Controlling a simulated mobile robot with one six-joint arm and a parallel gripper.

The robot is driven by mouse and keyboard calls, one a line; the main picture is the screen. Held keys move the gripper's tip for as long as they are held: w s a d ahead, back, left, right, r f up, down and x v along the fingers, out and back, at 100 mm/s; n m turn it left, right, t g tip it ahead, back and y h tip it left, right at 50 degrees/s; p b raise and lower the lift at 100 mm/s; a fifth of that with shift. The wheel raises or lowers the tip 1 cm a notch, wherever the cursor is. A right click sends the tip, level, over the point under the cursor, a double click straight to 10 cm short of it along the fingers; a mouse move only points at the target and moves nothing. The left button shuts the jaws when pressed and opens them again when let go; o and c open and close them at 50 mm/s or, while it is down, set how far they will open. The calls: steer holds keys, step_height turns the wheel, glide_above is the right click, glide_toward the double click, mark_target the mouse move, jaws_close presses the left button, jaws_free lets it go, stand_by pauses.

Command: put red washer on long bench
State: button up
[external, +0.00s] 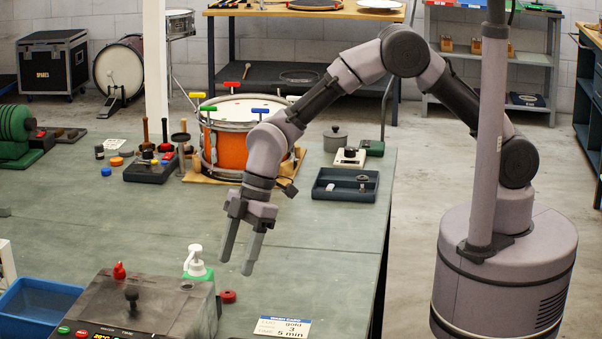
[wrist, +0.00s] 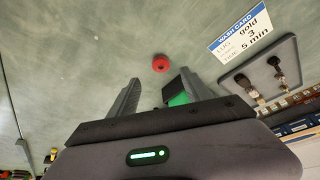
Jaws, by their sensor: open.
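The red washer (external: 228,296) is a small round red piece lying flat on the green-topped long bench (external: 330,235), beside the grey machine. In the wrist view the red washer (wrist: 160,64) shows just beyond the gap between my fingertips. My gripper (external: 236,263) points down above the bench, a little above and behind the washer in the external view. Its two fingers also show in the wrist view (wrist: 158,78), spread apart with nothing between them. The washer is not touched.
The grey machine (external: 150,304) and a white pump bottle (external: 194,262) stand close left of the washer. A wash card (external: 283,326) lies to its right. An orange drum (external: 232,148) and a dark tray (external: 345,185) are farther back. The bench middle is clear.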

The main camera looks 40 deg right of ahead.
mark_target(228, 292)
steer(key=b+x, duration=0.2)
steer(key=x, duration=0.4)
steer(key=shift+s+f, duration=0.1)
steer(key=shift+f, duration=0.1)
steer(key=shift+a+f, duration=0.1)
jaws_close()
